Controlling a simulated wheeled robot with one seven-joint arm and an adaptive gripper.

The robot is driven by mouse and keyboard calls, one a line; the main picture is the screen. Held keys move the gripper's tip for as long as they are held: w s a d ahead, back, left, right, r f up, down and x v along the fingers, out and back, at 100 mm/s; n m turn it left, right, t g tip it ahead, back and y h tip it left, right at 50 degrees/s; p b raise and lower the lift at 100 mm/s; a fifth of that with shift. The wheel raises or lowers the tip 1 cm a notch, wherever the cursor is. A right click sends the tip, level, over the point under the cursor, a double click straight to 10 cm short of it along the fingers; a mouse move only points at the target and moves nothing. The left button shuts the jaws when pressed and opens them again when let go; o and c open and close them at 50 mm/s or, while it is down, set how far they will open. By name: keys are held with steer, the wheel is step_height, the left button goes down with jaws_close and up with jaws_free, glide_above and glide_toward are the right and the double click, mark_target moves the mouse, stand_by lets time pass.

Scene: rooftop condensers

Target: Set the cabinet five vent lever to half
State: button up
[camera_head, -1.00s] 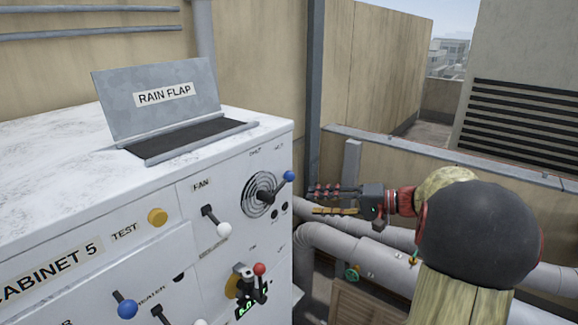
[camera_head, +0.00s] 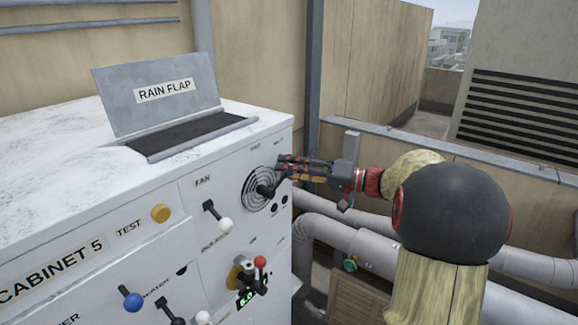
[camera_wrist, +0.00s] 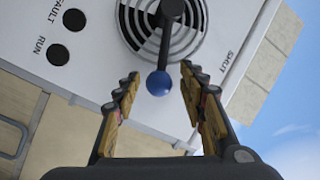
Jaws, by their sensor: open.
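The vent lever on cabinet five is a dark arm with a blue ball (camera_wrist: 159,83), mounted over a round slotted vent (camera_wrist: 190,30). In the head view the vent (camera_head: 257,190) is at the right end of the cabinet front, and my gripper (camera_head: 283,168) covers the lever's ball. In the wrist view my gripper (camera_wrist: 161,98) is open, with one finger on each side of the ball and a visible gap on both sides. The cabinet (camera_head: 75,195) is white, labelled CABINET 5. The word SHUT shows beside the vent; the other vent marks are too small to read.
A FAN lever with a white knob (camera_head: 225,225), a red-knobbed lever (camera_head: 260,262), a yellow TEST button (camera_head: 161,213) and a blue-knobbed lever (camera_head: 132,302) share the cabinet front. A raised rain flap (camera_head: 160,95) stands on top. Grey pipes (camera_head: 330,235) run right of the cabinet.

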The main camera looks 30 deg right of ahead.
steer(key=shift+c, duration=1.2)
steer(key=c, duration=0.7)
jaws_close()
